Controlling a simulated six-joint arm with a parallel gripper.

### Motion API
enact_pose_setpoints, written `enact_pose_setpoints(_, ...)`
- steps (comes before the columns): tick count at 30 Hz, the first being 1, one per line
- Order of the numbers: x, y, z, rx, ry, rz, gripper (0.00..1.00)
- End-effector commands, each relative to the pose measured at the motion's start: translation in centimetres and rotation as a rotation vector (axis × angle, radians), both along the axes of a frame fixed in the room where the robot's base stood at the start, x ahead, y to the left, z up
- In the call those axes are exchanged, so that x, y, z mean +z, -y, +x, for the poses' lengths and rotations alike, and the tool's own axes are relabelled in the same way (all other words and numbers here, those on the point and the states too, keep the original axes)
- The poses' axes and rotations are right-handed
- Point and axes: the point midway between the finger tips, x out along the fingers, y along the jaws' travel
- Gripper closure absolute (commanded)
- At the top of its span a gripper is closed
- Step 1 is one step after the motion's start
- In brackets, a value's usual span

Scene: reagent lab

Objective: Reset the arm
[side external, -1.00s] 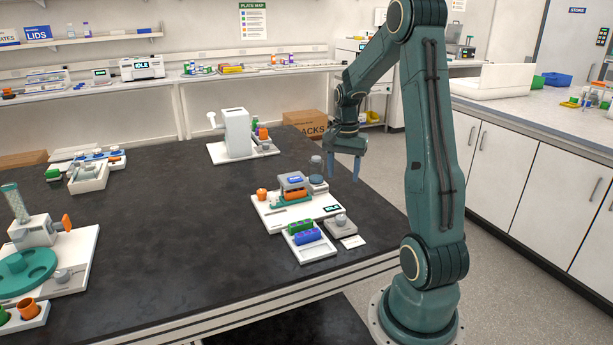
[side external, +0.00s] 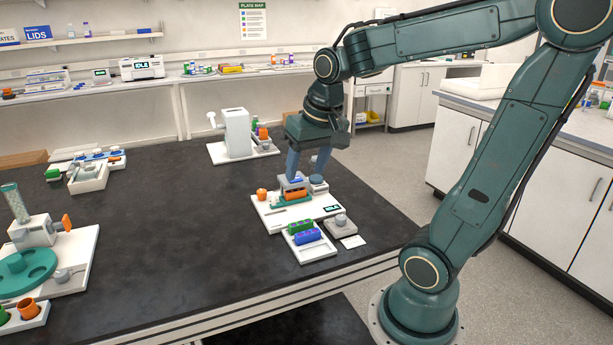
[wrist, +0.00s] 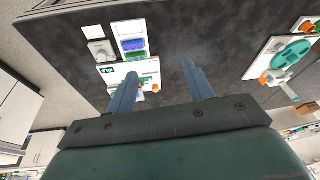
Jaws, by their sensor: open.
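My gripper (side external: 305,170) points down, its two blue-grey fingers apart with nothing seen between them. In the side view its fingertips overlap the grey block of a small white-based station (side external: 325,207) near the table's right end. I cannot tell how far above or behind the block they are. The station carries an orange cylinder (side external: 296,194) on a green holder and an orange knob (side external: 262,194). In the wrist view my gripper (wrist: 160,72) hangs over the dark table, the left finger covering part of the station.
A white tray (side external: 322,255) with green and blue racks lies in front of the station, beside a small grey-knobbed device (side external: 341,224). A white machine (side external: 236,135) stands behind. A teal-disc station (side external: 25,270) is at the left. The table's middle is clear.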

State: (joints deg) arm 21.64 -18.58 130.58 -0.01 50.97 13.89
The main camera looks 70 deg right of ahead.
Motion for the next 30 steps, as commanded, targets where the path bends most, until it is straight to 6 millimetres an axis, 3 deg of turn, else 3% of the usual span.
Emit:
enact_pose_setpoints(6,1.0,-4.9,-2.5,0.244,0.069,-0.054,0.48)
enact_pose_setpoints(12,1.2,-8.1,-5.1,0.446,0.128,-0.097,0.48)
enact_pose_setpoints(19,1.0,-9.8,-7.0,0.581,0.169,-0.125,0.48)
enact_pose_setpoints(30,0.9,-10.0,-7.3,0.602,0.175,-0.13,0.48)
